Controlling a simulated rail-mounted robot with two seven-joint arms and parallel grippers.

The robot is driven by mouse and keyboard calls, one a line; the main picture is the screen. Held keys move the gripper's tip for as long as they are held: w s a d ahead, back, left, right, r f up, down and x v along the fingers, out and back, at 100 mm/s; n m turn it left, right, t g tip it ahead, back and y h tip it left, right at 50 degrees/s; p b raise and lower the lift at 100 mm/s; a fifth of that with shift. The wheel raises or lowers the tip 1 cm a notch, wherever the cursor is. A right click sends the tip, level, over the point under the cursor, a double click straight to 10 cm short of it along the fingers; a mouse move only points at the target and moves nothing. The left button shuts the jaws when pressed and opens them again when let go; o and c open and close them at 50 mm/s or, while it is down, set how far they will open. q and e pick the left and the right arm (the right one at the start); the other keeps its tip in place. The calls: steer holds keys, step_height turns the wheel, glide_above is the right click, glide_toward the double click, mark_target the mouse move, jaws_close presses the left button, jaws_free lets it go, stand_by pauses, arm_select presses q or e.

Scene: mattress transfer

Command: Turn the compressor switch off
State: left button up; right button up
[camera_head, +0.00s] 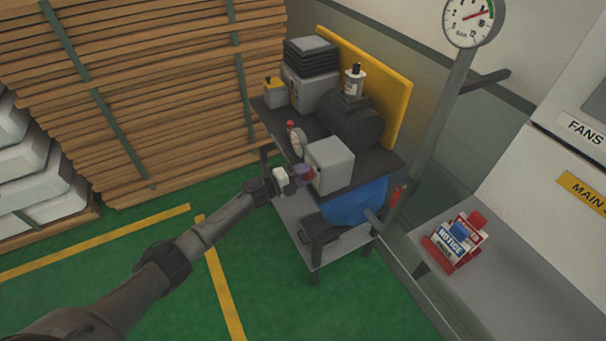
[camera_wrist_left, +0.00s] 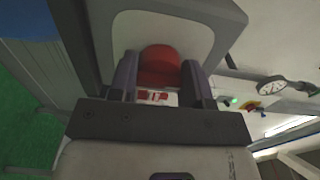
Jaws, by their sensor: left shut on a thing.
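The compressor's grey switch box (camera_head: 333,163) stands at the front of a dark cart shelf, in front of the dark tank. Its red switch (camera_wrist_left: 159,62) shows in the left wrist view on a pale panel. My left gripper (camera_head: 308,174) reaches in from the left at the box's near left face. Its two fingers (camera_wrist_left: 160,82) are on either side of the red switch and shut on it. In the head view the gripper mostly hides the switch. Whether it stands at on or off cannot be told. My right gripper is not in view.
A small gauge (camera_head: 298,142) with a red top sits left of the box. A blue tank (camera_head: 355,203) is under the shelf. Stacked wood (camera_head: 160,80) is behind left. Green floor is open at front.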

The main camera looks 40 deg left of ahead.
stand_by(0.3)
arm_select(q)
steer(key=o, duration=0.9)
steer(key=p+v, duration=0.1)
steer(key=v, duration=1.3)
steer(key=shift+w+a, duration=0.1)
steer(key=shift+n, duration=0.3)
